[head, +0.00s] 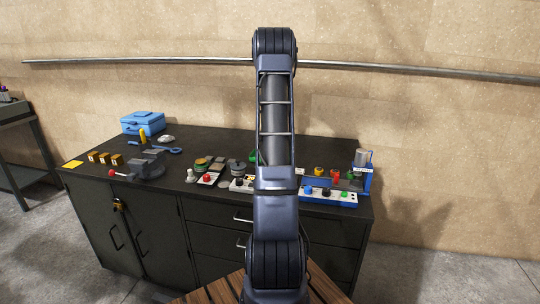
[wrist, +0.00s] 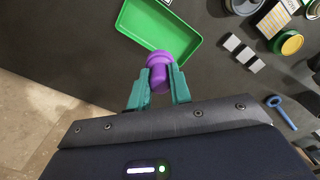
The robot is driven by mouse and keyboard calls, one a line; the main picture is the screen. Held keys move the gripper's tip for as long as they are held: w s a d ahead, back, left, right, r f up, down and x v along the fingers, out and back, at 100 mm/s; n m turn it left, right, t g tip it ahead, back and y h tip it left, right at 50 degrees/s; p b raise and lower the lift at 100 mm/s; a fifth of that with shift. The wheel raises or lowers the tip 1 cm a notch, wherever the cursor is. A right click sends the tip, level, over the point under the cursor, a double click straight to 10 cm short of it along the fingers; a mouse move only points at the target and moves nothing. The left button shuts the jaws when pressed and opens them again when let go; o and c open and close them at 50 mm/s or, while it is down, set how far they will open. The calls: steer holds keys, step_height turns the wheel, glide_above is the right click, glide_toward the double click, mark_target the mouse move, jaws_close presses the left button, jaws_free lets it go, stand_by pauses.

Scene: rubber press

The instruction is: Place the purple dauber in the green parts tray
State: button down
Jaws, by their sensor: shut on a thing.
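The purple dauber (wrist: 159,62) is between the teal fingers of my gripper (wrist: 158,88) in the wrist view. My gripper is shut on it. The green parts tray (wrist: 180,45) is just beyond the dauber in the wrist view, open and seemingly empty where it shows. The dauber overlaps the tray's near edge in the picture; I cannot tell its height above the tray. In the head view my arm covers the middle of the bench and hides the dauber, my gripper and most of the tray.
In the wrist view, white blocks (wrist: 240,50), a yellow-topped tin (wrist: 288,43) and a blue tool (wrist: 281,111) lie right of the tray.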

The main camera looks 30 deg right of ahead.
step_height(320, 180, down, 19)
steer(key=shift+f, duration=0.2)
stand_by(0.4)
steer(key=shift+f, duration=0.15)
steer(key=c, duration=1.3)
jaws_free()
